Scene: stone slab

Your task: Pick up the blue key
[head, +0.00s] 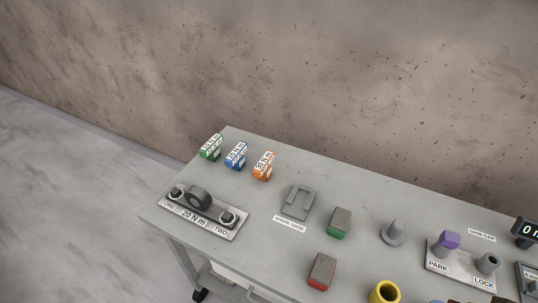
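The blue key (235,156) is a small blue piece with a white label on top. It stands on the grey table near its far left edge, between a green labelled piece (211,147) on its left and an orange labelled piece (263,166) on its right. The three are apart from one another. The text on the blue label is too small to read surely. My gripper is not in view.
In front stands a plate (205,217) marked "20 N m", with knobs and a dark ring. A grey holder (298,202), green-based block (340,223), red block (321,271), grey cone (393,233) and yellow cup (385,292) lie rightward. A wall rises behind.

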